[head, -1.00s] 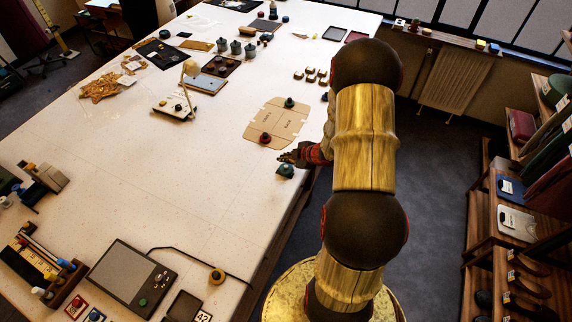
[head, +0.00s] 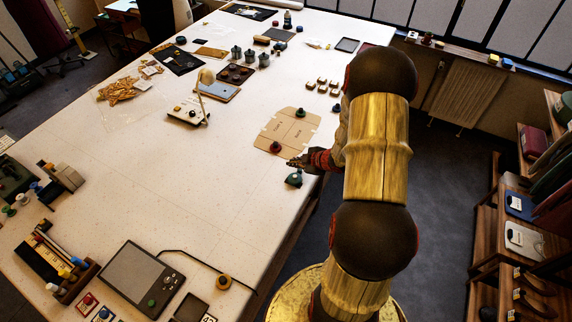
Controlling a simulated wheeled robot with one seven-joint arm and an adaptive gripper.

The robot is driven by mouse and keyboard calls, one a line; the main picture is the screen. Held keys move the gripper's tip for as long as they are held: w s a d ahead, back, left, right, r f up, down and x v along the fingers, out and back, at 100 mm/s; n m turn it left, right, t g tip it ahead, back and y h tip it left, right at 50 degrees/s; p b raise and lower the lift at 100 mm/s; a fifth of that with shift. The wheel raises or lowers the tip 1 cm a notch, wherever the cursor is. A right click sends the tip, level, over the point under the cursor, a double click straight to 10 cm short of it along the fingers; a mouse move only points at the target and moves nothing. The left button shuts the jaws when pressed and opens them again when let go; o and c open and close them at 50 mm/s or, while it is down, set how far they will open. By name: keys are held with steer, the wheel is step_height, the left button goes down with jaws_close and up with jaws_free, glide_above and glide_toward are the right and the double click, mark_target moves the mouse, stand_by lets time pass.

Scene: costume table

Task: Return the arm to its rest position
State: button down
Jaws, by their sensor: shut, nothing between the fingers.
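My arm reaches up from its gold base at the right edge of the table (head: 215,200) and bends over toward the tabletop. My gripper (head: 292,163) is small in the head view, at the table's right edge, shut and holding nothing. It points left, just above a teal-green knobbed piece (head: 294,179) in the picture; I cannot tell its height over it. A tan card sheet (head: 283,133) lies just beyond the gripper, with a dark red knobbed piece (head: 275,147) and a green one (head: 300,113) on it.
A lamp-like stand (head: 190,108) is left of the card. A grey tablet device (head: 136,274) and a pen rack (head: 62,262) lie at the near left. Shelves (head: 520,215) stand at the right across the floor. The table's middle is mostly clear.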

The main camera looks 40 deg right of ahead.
steer(key=s+d+f+m, duration=0.1)
steer(key=s+d+f+m+g+h, duration=0.1)
steer(key=s, duration=0.1)
steer(key=s+d+f+g, duration=0.1)
steer(key=s, duration=0.1)
steer(key=shift+f+m+h, duration=0.3)
steer(key=shift+f+m, duration=0.1)
steer(key=s+d+r+m+g+h+b, duration=0.1)
steer(key=s+d+r+m+g+h, duration=0.15)
steer(key=s+m+g, duration=0.45)
steer(key=s+a+r+m+b, duration=0.2)
steer(key=s+a+r+b, duration=0.25)
steer(key=a+r, duration=0.35)
steer(key=s+a+r+t+y+b, duration=0.1)
steer(key=a+r+b, duration=0.2)
steer(key=a, duration=0.6)
steer(key=s+a+r+n+t+y+b, duration=0.1)
steer(key=s+a+r+t+b, duration=0.1)
steer(key=a+b, duration=0.3)
steer(key=s+a+r+n+t+y+b, duration=0.1)
steer(key=a+r+b, duration=0.3)
steer(key=a, duration=0.9)
steer(key=shift+s+a+r+t, duration=0.25)
steer(key=shift+a+t, duration=0.15)
steer(key=shift+t, duration=0.3)
steer(key=shift+y, duration=0.25)
